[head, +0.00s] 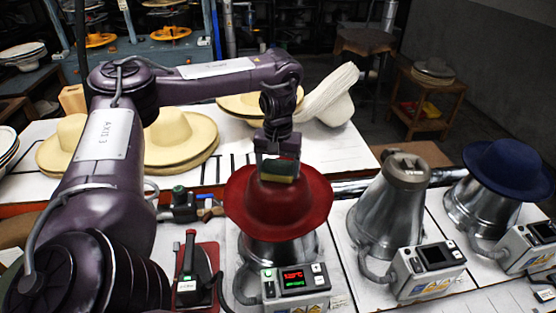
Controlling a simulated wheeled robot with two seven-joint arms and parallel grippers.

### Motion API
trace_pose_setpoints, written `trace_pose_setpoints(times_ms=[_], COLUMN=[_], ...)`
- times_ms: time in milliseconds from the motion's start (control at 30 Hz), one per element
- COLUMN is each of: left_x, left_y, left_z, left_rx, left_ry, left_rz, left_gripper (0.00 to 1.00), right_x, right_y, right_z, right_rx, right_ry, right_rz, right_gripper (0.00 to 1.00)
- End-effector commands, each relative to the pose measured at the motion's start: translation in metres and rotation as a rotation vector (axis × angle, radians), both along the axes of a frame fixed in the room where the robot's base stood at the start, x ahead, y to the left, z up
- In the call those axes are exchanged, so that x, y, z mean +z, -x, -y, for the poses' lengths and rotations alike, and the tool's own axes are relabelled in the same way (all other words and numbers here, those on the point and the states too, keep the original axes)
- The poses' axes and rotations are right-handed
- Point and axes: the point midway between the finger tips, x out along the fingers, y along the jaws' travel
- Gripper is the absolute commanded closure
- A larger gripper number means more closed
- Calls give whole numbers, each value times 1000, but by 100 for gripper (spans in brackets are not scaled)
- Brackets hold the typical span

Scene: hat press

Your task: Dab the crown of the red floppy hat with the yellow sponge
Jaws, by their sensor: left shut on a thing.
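The red floppy hat (258,215) sits brim-down on a metal press form in the middle of the head view. My left gripper (277,165) is above its crown, pointing down. It is shut on the yellow sponge (278,178), which has a dark upper layer. The sponge is at the top of the crown; I cannot tell whether it touches or hovers just above. The gripper and sponge hide part of the crown. My right gripper is not in view.
A control box (293,282) with a lit display stands before the hat. To the right are a bare press form (384,215) and one with a blue hat (508,168). Straw hats (178,138) lie on the table behind. A red iron stand (205,262) is at the left.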

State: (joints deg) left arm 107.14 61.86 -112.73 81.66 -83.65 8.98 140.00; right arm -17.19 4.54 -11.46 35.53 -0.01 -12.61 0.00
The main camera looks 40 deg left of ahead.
Motion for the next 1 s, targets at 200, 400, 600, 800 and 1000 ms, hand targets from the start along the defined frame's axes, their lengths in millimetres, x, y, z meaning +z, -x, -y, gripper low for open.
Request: trace_pose_setpoints(times_ms=[200, 400, 600, 800, 1000], left_x=[-2, 12, 26, 39, 55], left_y=[2, 1, 1, -1, -1], left_z=[0, 0, 0, 0, 1], left_rx=[0, 0, 0, -2, -2], left_ry=[0, 0, 1, -1, -1], left_rz=[-5, -4, -3, 2, 2], left_gripper=[42, 42, 42, 42, 42], right_x=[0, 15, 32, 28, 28], right_y=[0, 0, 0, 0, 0], right_z=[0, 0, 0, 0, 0], right_rx=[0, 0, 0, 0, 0], right_ry=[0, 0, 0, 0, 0], right_rz=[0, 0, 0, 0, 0], right_gripper=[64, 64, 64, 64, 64])
